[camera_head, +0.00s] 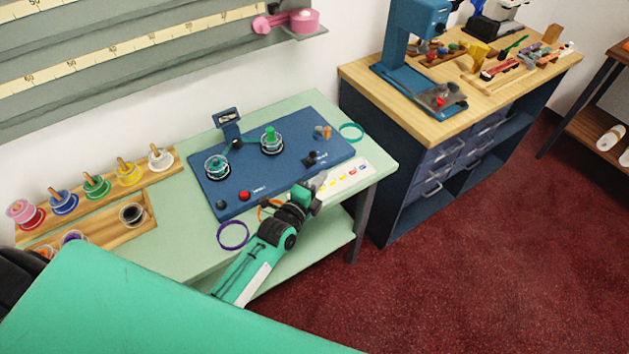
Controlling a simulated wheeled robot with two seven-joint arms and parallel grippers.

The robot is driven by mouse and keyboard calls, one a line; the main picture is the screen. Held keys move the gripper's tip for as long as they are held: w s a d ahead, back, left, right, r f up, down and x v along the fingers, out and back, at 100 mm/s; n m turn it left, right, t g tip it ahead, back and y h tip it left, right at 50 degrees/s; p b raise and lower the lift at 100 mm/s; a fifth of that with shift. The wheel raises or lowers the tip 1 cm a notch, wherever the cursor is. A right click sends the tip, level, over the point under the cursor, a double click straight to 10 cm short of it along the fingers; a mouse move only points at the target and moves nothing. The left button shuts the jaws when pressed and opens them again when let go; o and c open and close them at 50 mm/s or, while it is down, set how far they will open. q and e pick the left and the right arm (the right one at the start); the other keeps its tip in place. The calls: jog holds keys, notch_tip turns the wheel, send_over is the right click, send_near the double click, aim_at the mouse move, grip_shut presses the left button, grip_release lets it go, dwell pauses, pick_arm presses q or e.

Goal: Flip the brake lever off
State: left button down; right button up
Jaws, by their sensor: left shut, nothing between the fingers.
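A blue panel (275,180) lies on the pale green counter. A small black control (310,158) with tiny white lettering beside it sits near the panel's right front; it may be the brake lever, but its position is too small to tell. My left gripper (310,186) is shut and empty at the panel's front right edge, a little in front of the black control and apart from it in the picture. My right gripper is not in view.
A purple ring (233,235) lies in front; a teal ring (351,132) lies behind right. Spools fill a wooden rack (108,184) at left.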

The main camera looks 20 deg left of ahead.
aim_at(311, 157)
pick_arm(q)
jog(key=p+x, duration=0.1)
jog(key=x, duration=0.5)
jog(key=shift+r, duration=0.15)
jog(key=a+p, duration=0.1)
jog(key=a, duration=0.1)
jog(key=shift+a, duration=0.9)
jog(key=shift+s, duration=0.1)
jog(key=shift+p, duration=0.35)
jog(key=shift+a+r+n, duration=0.1)
jog(key=shift+a+n, duration=0.05)
jog(key=shift+n, duration=0.15)
